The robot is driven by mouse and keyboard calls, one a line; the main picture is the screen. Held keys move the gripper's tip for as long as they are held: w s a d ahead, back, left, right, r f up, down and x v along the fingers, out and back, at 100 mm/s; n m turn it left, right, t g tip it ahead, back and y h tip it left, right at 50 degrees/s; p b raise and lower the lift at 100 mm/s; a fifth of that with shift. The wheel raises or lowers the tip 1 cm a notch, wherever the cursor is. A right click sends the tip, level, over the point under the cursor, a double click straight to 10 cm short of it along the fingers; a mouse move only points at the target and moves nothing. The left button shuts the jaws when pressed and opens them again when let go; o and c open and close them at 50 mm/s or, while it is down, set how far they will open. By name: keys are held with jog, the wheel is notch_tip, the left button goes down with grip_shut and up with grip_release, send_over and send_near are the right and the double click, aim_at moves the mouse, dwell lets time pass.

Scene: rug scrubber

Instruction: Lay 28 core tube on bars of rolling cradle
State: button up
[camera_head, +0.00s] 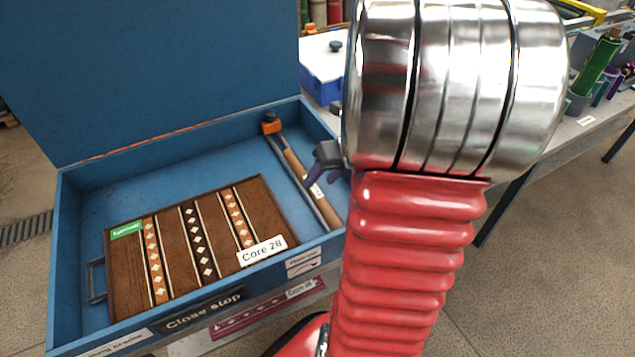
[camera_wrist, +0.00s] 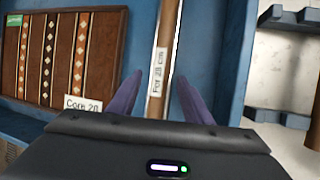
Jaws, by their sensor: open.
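A slim brown tube (camera_head: 296,165) lies along the right side of a blue open case (camera_head: 150,180). Its white label reads "For 28 cm" in the wrist view (camera_wrist: 160,50). My gripper (camera_head: 318,168) is at the tube, its lower side hidden by my arm in the head view. In the wrist view my gripper (camera_wrist: 157,88) has its two purple fingers apart, one on each side of the tube, with gaps to it. A label ending in "cradle" (camera_head: 115,344) is on the case's front left; I cannot make out separate bars.
A patterned brown rug piece (camera_head: 180,240) tagged "Core 28" (camera_head: 262,249) lies in the case. An orange and black piece (camera_head: 271,123) is at the tube's far end. The raised blue lid (camera_head: 150,70) stands behind. A bench with green tubes (camera_head: 598,62) is at right.

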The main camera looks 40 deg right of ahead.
jog(key=v, duration=1)
jog(key=shift+w+a+r, duration=0.1)
jog(key=shift+w, duration=0.05)
jog(key=s+a+r+m, duration=0.1)
jog(key=a+r+m, duration=0.1)
jog(key=a+m, duration=1.2)
jog(key=s+a+r+m+h, duration=0.1)
jog(key=s+a+r+m, duration=0.1)
jog(key=a+m, duration=1.3)
jog(key=r+m, duration=0.1)
jog(key=m, duration=0.2)
jog(key=shift+s, duration=0.2)
jog(key=shift+r, duration=0.15)
jog(key=shift+c, duration=0.7)
